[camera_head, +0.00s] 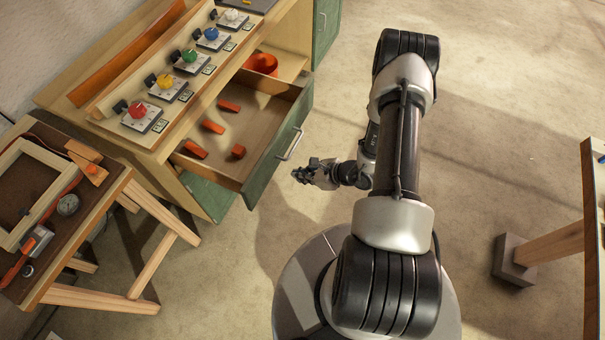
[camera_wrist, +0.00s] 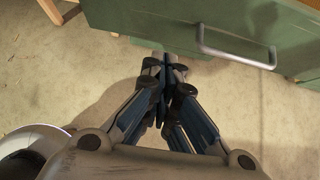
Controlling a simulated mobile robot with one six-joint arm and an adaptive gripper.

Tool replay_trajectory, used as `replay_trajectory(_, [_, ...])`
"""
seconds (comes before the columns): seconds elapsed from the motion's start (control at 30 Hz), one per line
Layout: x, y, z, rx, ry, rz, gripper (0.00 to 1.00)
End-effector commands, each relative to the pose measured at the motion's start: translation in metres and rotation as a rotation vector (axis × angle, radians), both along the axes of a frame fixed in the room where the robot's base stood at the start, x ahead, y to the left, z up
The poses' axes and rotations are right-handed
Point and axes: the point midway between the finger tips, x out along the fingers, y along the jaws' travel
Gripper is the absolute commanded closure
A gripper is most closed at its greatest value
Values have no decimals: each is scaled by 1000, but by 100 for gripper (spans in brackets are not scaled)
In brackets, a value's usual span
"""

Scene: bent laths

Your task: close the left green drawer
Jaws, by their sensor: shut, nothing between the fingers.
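The green-fronted drawer (camera_head: 278,149) stands pulled out from the wooden bench in the head view, with several orange pieces lying inside. Its front also shows at the top of the wrist view (camera_wrist: 160,22). Its metal handle (camera_head: 291,144) is on the outer face and shows in the wrist view too (camera_wrist: 236,55). My gripper (camera_head: 299,174) is shut and empty, just outside the drawer front, below the handle in the head view. In the wrist view the fingertips (camera_wrist: 164,62) are close to the lower edge of the front; I cannot tell whether they touch.
The bench top (camera_head: 85,92) carries a row of coloured knobs on plates. A small wooden table (camera_head: 62,287) stands at the left. A wooden leg on a block (camera_head: 514,260) is at the right.

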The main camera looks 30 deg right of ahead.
Motion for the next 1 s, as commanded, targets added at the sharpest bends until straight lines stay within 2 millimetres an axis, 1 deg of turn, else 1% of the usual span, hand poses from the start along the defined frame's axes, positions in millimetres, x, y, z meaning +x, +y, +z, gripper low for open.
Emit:
replay_trajectory(0.03, [6,7,-10,0,0,6,100])
replay_trajectory(0.1, [15,14,-21,0,-1,7,100])
replay_trajectory(0.27, [35,30,-43,1,-2,7,100])
replay_trajectory(0.4, [53,43,-41,-1,-4,7,100])
replay_trajectory(0.53, [63,50,-41,0,-1,5,100])
replay_trajectory(0.7, [67,53,-40,1,-1,1,100])
replay_trajectory(1.0, [67,53,-40,1,-1,1,100])
